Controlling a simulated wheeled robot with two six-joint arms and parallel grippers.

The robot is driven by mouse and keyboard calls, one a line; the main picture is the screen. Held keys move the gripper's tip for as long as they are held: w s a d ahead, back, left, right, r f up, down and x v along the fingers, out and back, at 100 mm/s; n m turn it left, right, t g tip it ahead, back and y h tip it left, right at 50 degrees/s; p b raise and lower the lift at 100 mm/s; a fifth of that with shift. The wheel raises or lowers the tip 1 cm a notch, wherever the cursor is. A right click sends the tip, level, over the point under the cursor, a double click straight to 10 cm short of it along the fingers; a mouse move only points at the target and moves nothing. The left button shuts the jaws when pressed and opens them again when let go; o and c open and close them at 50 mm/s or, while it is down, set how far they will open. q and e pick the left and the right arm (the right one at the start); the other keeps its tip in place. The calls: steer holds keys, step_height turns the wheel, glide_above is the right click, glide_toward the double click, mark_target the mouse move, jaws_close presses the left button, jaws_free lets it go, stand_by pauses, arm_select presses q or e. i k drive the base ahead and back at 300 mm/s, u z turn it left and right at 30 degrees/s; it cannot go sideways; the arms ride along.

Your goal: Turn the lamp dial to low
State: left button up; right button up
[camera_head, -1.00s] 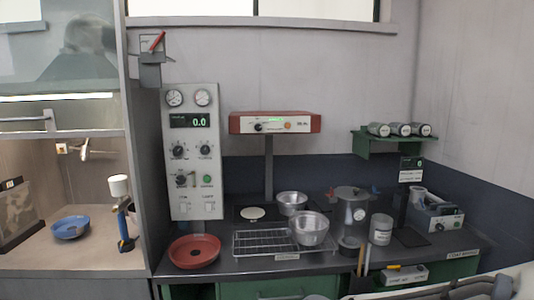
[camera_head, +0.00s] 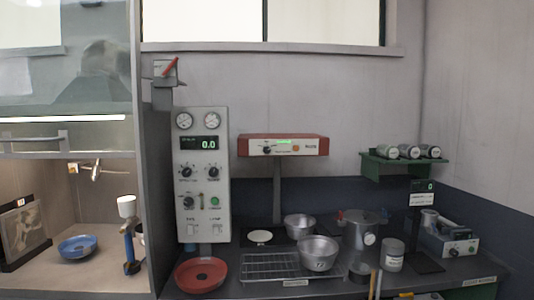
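Neither of my grippers is in view.
A wire rack (camera_head: 272,268) with a metal pan (camera_head: 319,254) on it lies before the lamp. Another pan (camera_head: 299,226) stands behind. A grey control panel (camera_head: 203,210) rises at left; a red dish (camera_head: 201,277) lies below it. A lidded pot (camera_head: 362,232) stands at right.

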mark_target(266, 149)
steer(key=k, duration=0.6)
steer(key=u, duration=0.7)
steer(key=i, duration=0.55)
steer(key=u, duration=0.65)
steer(key=i, duration=0.7)
steer(key=z, duration=0.85)
steer(key=i, duration=0.5)
steer(key=z, duration=0.55)
